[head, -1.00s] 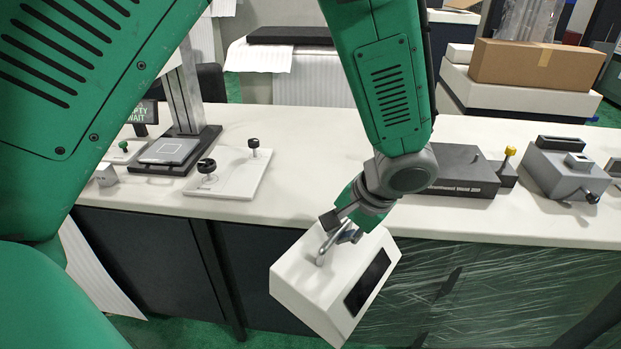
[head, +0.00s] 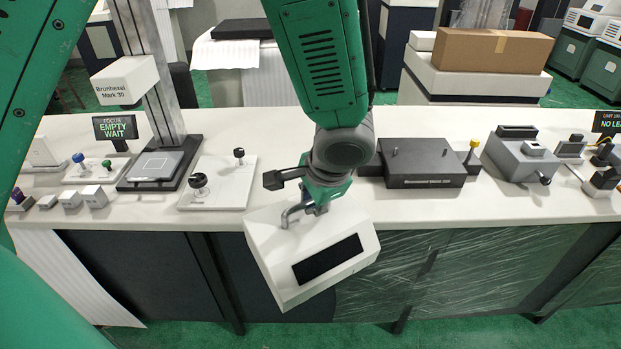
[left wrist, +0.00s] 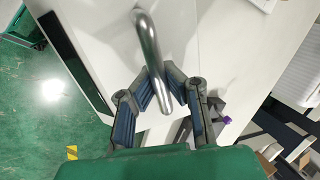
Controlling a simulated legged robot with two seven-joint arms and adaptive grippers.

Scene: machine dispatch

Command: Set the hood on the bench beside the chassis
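The hood (head: 305,240) is a white box with a dark rectangular panel and a bent metal handle. It hangs tilted in front of the bench's front edge, off the bench top. My left gripper (head: 310,203) is shut on the hood's handle; the left wrist view shows its fingers (left wrist: 160,88) on either side of the metal handle (left wrist: 152,55). The chassis looks to be the dark grey flat box (head: 428,163) on the bench (head: 290,135), right of my left arm, with small pins on top. My right gripper is not in view.
Left of the arm on the bench stand a white plate with black knobs (head: 220,185) and a column stand (head: 160,165). Right of the dark box are a yellow-topped post (head: 473,155) and a grey vise-like block (head: 525,160). Bare bench top lies behind my left arm.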

